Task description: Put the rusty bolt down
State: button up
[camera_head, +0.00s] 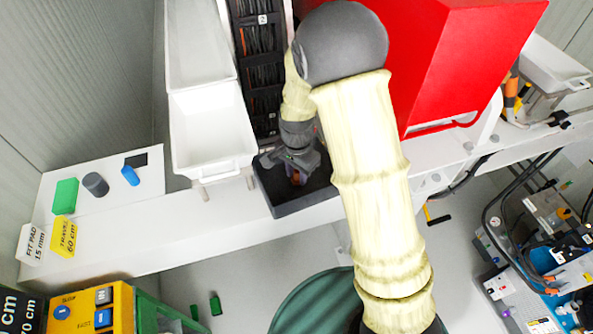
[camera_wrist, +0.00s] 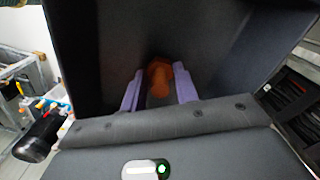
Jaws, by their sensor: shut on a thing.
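The rusty bolt (camera_wrist: 159,78) is orange-brown and sits between the two purple fingers of my gripper (camera_wrist: 159,90) in the wrist view. My gripper is shut on it. In the head view my gripper (camera_head: 297,175) points down into a dark open tray (camera_head: 280,205) on the white bench, and a small orange-brown bit of the bolt shows at the fingertips. The dark walls of the tray surround the fingers in the wrist view. I cannot tell whether the bolt touches the tray floor.
White bins (camera_head: 212,130) stand left of the dark tray. A black rack (camera_head: 258,60) is behind it and a red box (camera_head: 450,60) to the right. A white board (camera_head: 110,190) with green, grey and blue pieces lies at the left. The bench front between is clear.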

aim_at(297, 171)
jog(key=shift+s, duration=0.1)
jog(key=shift+f, duration=0.15)
jog(key=o, duration=1)
notch_tip(297, 171, up, 12)
jog(key=b, duration=0.1)
jog(key=shift+b, duration=0.4)
jog(key=shift+d, duration=0.1)
